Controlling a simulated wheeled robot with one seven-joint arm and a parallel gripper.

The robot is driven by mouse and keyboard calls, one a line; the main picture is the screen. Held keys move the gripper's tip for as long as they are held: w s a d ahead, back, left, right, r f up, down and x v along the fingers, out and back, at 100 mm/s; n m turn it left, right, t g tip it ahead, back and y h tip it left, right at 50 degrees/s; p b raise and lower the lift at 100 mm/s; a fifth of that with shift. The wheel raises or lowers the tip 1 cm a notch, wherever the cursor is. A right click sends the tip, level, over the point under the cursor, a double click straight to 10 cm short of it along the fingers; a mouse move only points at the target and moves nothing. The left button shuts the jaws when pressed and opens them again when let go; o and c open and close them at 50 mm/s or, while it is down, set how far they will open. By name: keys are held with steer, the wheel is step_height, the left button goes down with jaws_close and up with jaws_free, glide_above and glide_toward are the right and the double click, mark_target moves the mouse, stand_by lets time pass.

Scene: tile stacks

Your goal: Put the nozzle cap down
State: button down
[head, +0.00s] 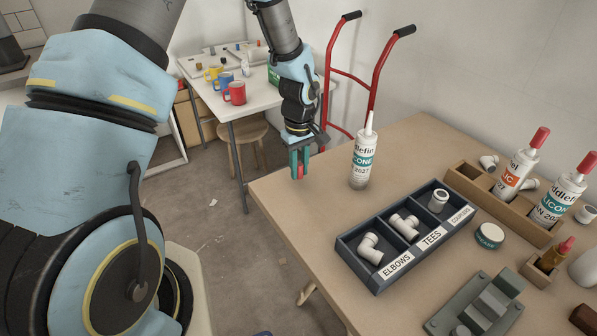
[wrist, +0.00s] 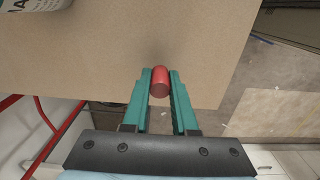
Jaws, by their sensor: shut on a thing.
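My gripper (head: 299,160) has green fingers and is shut on a small red nozzle cap (wrist: 160,81). The cap also shows between the fingertips in the head view (head: 300,172). In the head view the gripper is at the left corner of the workbench (head: 286,199). In the wrist view the cap appears over the bench top near its edge. I cannot tell the height of the cap above the bench. An uncapped sealant tube (head: 363,160) stands upright on the bench, to the right of the gripper.
A dark tray (head: 345,246) of fittings has labelled compartments for elbows, tees and couplers. A wooden rack (head: 462,187) holds two red-capped tubes. A round tin (head: 489,236) and a grey fixture (head: 475,305) stand nearer. Bare bench lies around the open tube. A red hand truck (head: 352,78) stands behind.

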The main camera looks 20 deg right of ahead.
mark_target(299, 164)
steer(key=shift+f, duration=1.15)
steer(key=shift+f, duration=0.2)
steer(key=c, duration=0.7)
jaws_free()
steer(key=shift+r, duration=0.1)
step_height(299, 164, up, 12)
steer(key=b, duration=0.3)
steer(key=shift+r, duration=0.15)
